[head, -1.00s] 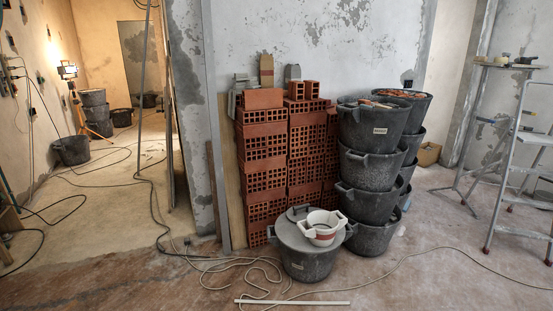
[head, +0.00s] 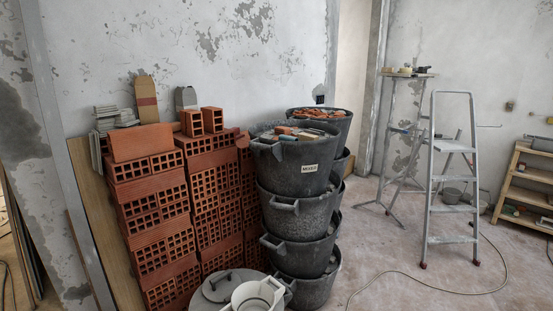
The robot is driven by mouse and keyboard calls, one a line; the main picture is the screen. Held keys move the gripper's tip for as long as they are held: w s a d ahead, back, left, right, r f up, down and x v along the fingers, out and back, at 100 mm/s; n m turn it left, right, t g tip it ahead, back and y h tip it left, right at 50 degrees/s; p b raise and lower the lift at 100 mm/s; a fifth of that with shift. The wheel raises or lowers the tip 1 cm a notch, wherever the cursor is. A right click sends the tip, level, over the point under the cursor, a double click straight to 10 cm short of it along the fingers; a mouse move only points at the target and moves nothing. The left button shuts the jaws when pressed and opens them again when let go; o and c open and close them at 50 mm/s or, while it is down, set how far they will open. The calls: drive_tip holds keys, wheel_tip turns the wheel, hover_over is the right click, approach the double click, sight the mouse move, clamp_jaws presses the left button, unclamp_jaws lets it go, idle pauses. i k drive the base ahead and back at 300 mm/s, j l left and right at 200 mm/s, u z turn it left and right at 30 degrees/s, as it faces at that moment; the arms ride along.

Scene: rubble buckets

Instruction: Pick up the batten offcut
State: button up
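The front stack of dark rubble buckets stands right of the bricks; its top bucket (head: 296,167) carries a white label. Mixed debris shows at its rim, including a small pale wood-coloured piece (head: 284,130) that may be the batten offcut; it is too small to be sure. A second stack behind has a top bucket (head: 343,125) full of orange-red rubble. My gripper is not in view.
Hollow red bricks (head: 150,205) are piled left of the buckets. A lidded bucket (head: 215,290) with a white pail (head: 257,295) stands low in front. A stepladder (head: 452,185) and a wooden shelf (head: 525,190) stand right. A cable (head: 440,292) crosses otherwise open floor.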

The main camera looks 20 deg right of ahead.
sight(302, 137)
drive_tip(key=i+l+z, duration=0.2)
drive_tip(key=i+z, duration=0.2)
drive_tip(key=i, duration=0.3)
drive_tip(key=i+z, duration=0.4)
drive_tip(key=i, duration=0.35)
drive_tip(key=i+j+z, duration=0.4)
drive_tip(key=i, duration=0.3)
drive_tip(key=i+l, duration=0.05)
drive_tip(key=l, duration=0.05)
